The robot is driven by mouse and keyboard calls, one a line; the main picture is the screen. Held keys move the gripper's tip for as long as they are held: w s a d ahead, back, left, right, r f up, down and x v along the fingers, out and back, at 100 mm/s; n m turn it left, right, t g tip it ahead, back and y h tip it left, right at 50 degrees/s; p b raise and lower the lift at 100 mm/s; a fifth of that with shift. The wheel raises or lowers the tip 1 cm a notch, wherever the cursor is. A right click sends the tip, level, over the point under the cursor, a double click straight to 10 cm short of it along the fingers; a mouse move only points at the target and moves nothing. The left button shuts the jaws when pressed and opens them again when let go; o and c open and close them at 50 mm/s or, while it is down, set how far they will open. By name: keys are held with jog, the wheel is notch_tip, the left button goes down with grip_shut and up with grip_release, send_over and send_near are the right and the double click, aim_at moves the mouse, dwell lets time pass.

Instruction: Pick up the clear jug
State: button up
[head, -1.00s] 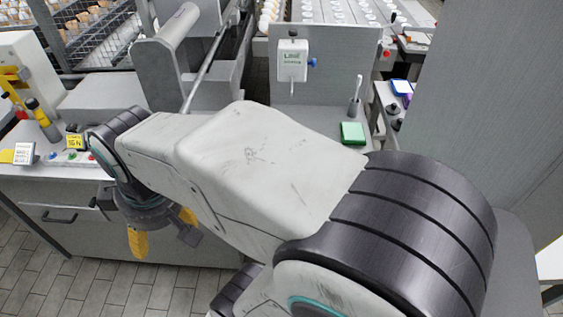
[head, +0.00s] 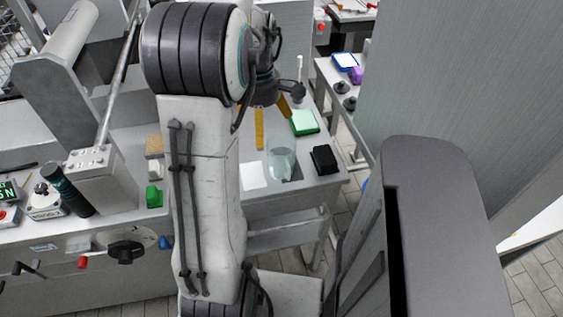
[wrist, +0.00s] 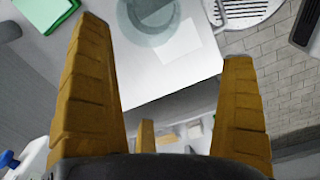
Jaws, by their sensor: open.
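The clear jug (head: 282,161) stands on the grey worktop in the head view, beside a white card (head: 254,175). In the wrist view the jug (wrist: 152,20) shows from above near the top edge, partly cut off, with the white card (wrist: 180,42) by it. My gripper (head: 272,127) is open and empty, its yellow fingers spread above the worktop just behind and left of the jug. In the wrist view the gripper's fingers (wrist: 165,60) stand wide apart, and the jug lies beyond their tips. The fingers do not appear to touch it.
A green box (head: 304,122) sits behind the jug, and a black block (head: 325,159) is right of it. A green block (head: 154,195) and a sponge-coloured block (head: 155,145) are at left. A tall grey panel (head: 440,80) stands at right.

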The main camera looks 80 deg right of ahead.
aim_at(282, 145)
jog(key=shift+s+d+f+p, duration=0.2)
jog(key=shift+s+f+p, duration=0.5)
jog(key=shift+f, duration=0.75)
jog(key=shift+s+d+f+p, duration=0.2)
jog(key=shift+s+f+p, duration=0.55)
jog(key=shift+f, duration=0.7)
jog(key=shift+s+d+f+p, duration=0.2)
jog(key=shift+s+f+p, duration=0.5)
jog(key=shift+f, duration=0.75)
jog(key=shift+s, duration=0.15)
jog(key=c, duration=1.2)
jog(key=shift+c, duration=0.4)
jog(key=shift+r, duration=0.3)
